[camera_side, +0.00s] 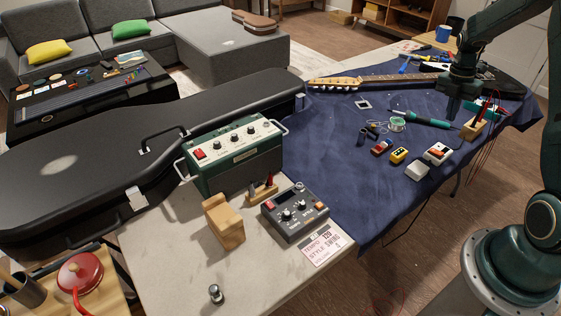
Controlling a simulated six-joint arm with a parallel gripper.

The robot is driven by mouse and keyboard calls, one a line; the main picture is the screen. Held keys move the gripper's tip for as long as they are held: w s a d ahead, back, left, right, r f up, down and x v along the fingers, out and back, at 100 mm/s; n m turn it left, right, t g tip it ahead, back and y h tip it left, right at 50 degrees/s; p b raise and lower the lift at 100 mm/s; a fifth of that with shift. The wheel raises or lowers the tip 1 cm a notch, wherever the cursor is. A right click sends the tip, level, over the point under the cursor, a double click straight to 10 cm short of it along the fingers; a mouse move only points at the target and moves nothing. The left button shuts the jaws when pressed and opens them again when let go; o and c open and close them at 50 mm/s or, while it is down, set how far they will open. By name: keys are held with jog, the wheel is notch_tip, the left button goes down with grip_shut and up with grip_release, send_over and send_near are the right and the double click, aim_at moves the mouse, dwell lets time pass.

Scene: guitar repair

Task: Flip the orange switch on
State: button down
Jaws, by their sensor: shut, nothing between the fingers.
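An orange switch (436,152) sits on a small white box (445,159) on the dark blue cloth at the right. Its tilt, and so whether it is on or off, is too small to tell. My gripper (450,115) points down above the cloth, behind the white box in this view and apart from it. It is shut and empty. The fingertips are dark and small, near the teal-handled soldering iron (428,120).
A second white block (417,172), a yellow pedal (399,155) and a red pedal (381,147) stand close to the switch box. A wooden stand (473,130) with red leads is at its right. Bare blue cloth (345,190) lies in front.

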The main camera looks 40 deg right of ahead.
aim_at(440, 153)
jog(key=f, duration=0.4)
jog(key=s+f, duration=0.1)
jog(key=f, duration=0.6)
jog(key=shift+s+f, duration=0.3)
